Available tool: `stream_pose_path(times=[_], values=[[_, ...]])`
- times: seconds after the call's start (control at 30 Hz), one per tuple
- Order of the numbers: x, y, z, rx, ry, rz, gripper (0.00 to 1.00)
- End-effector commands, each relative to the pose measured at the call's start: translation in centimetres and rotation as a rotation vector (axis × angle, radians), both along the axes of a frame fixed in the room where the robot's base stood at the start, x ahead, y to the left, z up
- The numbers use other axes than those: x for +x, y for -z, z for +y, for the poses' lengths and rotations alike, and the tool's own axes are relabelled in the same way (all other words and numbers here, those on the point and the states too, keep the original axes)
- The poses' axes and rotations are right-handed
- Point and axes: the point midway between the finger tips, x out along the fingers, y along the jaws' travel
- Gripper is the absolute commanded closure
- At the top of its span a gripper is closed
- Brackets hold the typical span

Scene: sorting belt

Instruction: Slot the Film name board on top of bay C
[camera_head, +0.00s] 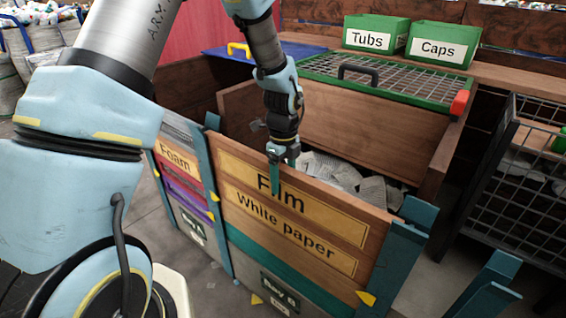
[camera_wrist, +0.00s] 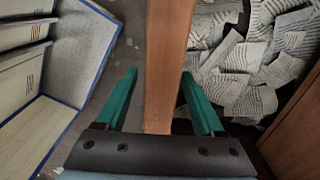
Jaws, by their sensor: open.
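The wooden board lettered Film (camera_head: 325,215) stands upright as the top board in the front of the middle bay, directly above the White paper board (camera_head: 290,230). My gripper (camera_head: 276,178) points down at its top edge, near the F of the lettering. In the wrist view, my gripper (camera_wrist: 158,85) is open, with one teal finger on each side of the board's brown top edge (camera_wrist: 165,60). Gaps show between the fingers and the board. The middle bay's lower plate (camera_head: 279,291) reads Bay, but its letter is unclear to me. The far finger is hidden in the head view.
Crumpled white paper (camera_wrist: 255,60) fills the bay behind the board. The Foam bay (camera_head: 173,158) stands at left, a dark wire cage (camera_head: 515,185) at right. A green-framed grid lid (camera_head: 390,82) lies behind, below the green Tubs bin (camera_head: 376,25) and Caps bin (camera_head: 443,35).

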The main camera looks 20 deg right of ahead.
Motion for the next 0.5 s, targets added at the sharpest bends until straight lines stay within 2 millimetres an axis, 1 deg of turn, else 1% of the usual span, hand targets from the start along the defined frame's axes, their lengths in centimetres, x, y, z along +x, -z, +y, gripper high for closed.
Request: stream_pose_path(times=[0.03, 0.2, 0.3, 0.5], values=[[-0.1, 0.7, 0.0, 0.001, 0.001, 0.002, 0.30], [-0.1, 2.2, 0.0, 0.000, 0.000, 0.001, 0.30], [0.0, 2.6, 0.0, -0.001, -0.001, 0.000, 0.30], [0.0, 2.7, 0.0, -0.002, -0.001, 0.000, 0.30]])
